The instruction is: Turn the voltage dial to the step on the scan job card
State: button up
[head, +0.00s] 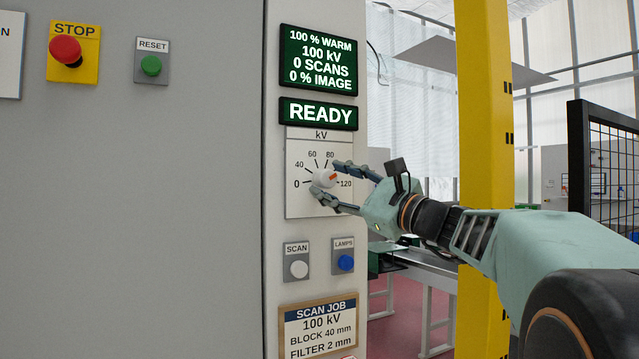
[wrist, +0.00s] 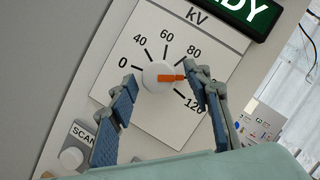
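The voltage dial (head: 327,178) is a white round knob with an orange pointer, on a white kV plate (head: 300,203). In the wrist view the knob (wrist: 157,78) has its pointer between the 80 and 120 marks. The green screen (head: 318,60) reads 100 kV. The scan job card (head: 318,325) reads 100 kV, block 40 mm, filter 2 mm. My gripper (head: 328,178) is at the dial, its fingers on either side of the knob. In the wrist view gaps show between the fingers (wrist: 163,80) and the knob, so it looks open.
A READY sign (head: 318,114) is above the dial. SCAN (head: 298,269) and LAMPS (head: 346,262) buttons are below it. A red STOP button (head: 66,50) and green RESET button (head: 151,65) are at left. A yellow post (head: 485,120) stands behind my arm.

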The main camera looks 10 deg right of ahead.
jog(key=shift+f, duration=0.1)
jog(key=v, duration=1.2)
